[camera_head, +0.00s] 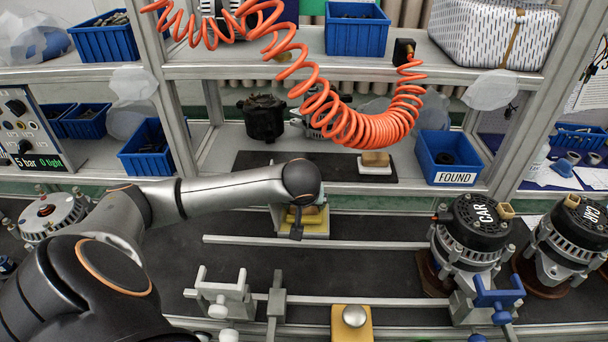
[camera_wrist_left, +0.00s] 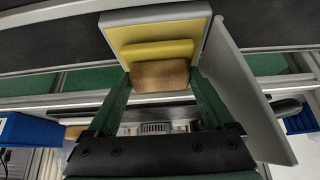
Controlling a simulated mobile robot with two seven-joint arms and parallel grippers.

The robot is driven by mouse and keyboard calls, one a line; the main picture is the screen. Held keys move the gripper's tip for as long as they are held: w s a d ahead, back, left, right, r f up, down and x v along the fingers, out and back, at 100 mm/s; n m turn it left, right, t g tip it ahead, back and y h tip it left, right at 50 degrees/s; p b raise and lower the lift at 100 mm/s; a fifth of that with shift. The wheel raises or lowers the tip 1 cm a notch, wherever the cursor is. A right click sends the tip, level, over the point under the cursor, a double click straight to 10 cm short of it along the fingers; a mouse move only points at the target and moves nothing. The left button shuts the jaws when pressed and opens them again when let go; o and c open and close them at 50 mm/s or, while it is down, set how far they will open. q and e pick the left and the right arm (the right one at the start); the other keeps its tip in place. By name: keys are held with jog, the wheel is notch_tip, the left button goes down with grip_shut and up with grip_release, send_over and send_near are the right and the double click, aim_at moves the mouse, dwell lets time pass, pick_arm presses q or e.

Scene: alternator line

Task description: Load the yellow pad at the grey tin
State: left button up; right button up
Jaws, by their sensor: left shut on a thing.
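The grey tin (camera_wrist_left: 200,28) is a shallow square tray with a yellow inside, at the top of the left wrist view. In the head view the tin (camera_head: 316,235) stands on the dark bench mat, partly hidden by my left wrist. My left gripper (camera_wrist_left: 160,82) is shut on a tan wooden block (camera_wrist_left: 160,76) with the yellow pad (camera_wrist_left: 157,53) on its far face. The pad is at the tin's yellow inside, overlapping it in the view. I cannot tell for certain whether they touch. In the head view my left gripper (camera_head: 297,224) is mostly hidden. My right gripper is not in view.
An orange coiled hose (camera_head: 365,125) hangs above the bench. Another wooden block (camera_head: 376,158) sits on the shelf, beside a blue FOUND bin (camera_head: 450,158). Alternators marked CAR (camera_head: 475,230) stand at right. Rails and a clamp (camera_head: 225,295) lie in front.

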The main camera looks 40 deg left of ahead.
pick_arm(q)
jog(key=shift+f, duration=0.45)
dwell(0.3)
jog(key=shift+s+d+f+p, duration=0.1)
jog(key=shift+f+p, duration=0.15)
jog(key=shift+p, duration=0.1)
dwell(2.0)
notch_tip(320, 180, up, 8)
jog(key=p, duration=0.8)
jog(key=shift+f, duration=0.25)
dwell(0.6)
